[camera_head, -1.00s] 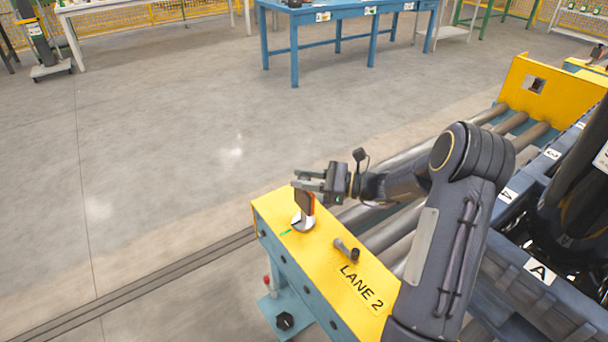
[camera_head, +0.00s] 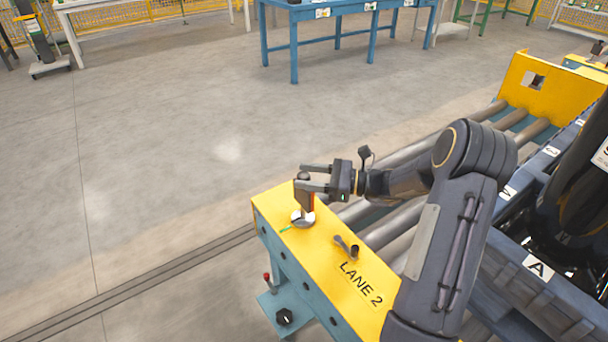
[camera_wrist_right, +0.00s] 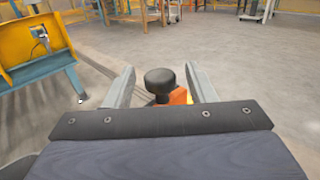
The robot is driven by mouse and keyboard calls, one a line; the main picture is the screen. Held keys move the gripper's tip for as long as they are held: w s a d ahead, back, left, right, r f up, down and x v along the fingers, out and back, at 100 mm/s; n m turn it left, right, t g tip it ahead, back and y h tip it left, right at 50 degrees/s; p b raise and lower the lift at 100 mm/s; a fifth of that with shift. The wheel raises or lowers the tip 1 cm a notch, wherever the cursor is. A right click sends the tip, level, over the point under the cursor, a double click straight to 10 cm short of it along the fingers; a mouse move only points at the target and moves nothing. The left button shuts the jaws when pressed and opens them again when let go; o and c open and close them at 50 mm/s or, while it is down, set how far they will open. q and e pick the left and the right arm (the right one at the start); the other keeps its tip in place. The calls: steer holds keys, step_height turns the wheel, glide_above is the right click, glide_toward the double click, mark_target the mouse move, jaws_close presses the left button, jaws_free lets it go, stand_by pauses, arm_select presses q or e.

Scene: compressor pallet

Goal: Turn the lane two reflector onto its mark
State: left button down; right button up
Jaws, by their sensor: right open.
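The lane two reflector (camera_head: 307,200) is an orange and dark upright piece on a round silver base (camera_head: 302,219), at the far end of the yellow LANE 2 top plate (camera_head: 335,262). A short green mark (camera_head: 285,229) lies on the plate just left of the base. My right gripper (camera_head: 308,177) is open, its fingers on either side of the reflector's upper part. In the right wrist view the reflector's black round knob (camera_wrist_right: 160,81) stands between the two spread fingers, with a gap on each side. My left gripper is not in view.
A small metal peg with a dark end (camera_head: 347,247) stands on the plate near the LANE 2 lettering. Grey rollers (camera_head: 395,228) and a blue-grey pallet with lettered labels (camera_head: 538,267) lie to the right. Open floor lies to the left.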

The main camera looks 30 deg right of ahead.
steer(key=p+v, duration=0.1)
steer(key=v, duration=0.5)
steer(key=shift+s+d, duration=0.2)
steer(key=shift+d, duration=0.05)
